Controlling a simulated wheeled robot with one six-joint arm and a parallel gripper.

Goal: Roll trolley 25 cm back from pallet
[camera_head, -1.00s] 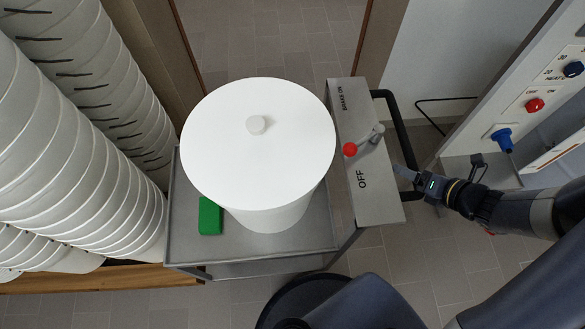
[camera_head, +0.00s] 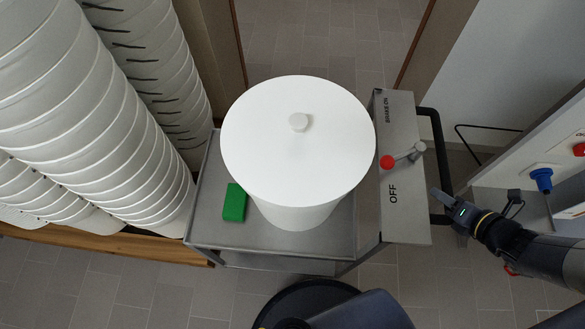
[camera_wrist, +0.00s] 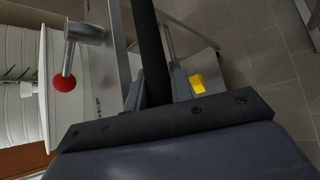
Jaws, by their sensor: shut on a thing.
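The grey trolley (camera_head: 215,228) stands beside the pallet (camera_head: 120,245), its left edge close to the stacked tubs; I cannot tell if they touch. A large white lidded drum (camera_head: 285,150) and a green block (camera_head: 234,202) are on its deck. Its right panel reads BRAKE ON at the far end and OFF at the near end. The lever's red knob (camera_head: 387,162) lies between the two labels, nearer OFF. My gripper (camera_head: 438,196) is shut on the black push handle (camera_head: 437,150). In the wrist view the handle bar (camera_wrist: 150,45) runs between the fingers; the red knob (camera_wrist: 64,83) is at left.
Tall stacks of white tubs (camera_head: 95,110) fill the left. A wall panel with a blue plug (camera_head: 541,178) and red knob stands at right, near my arm. A yellow piece (camera_wrist: 197,84) shows low in the wrist view.

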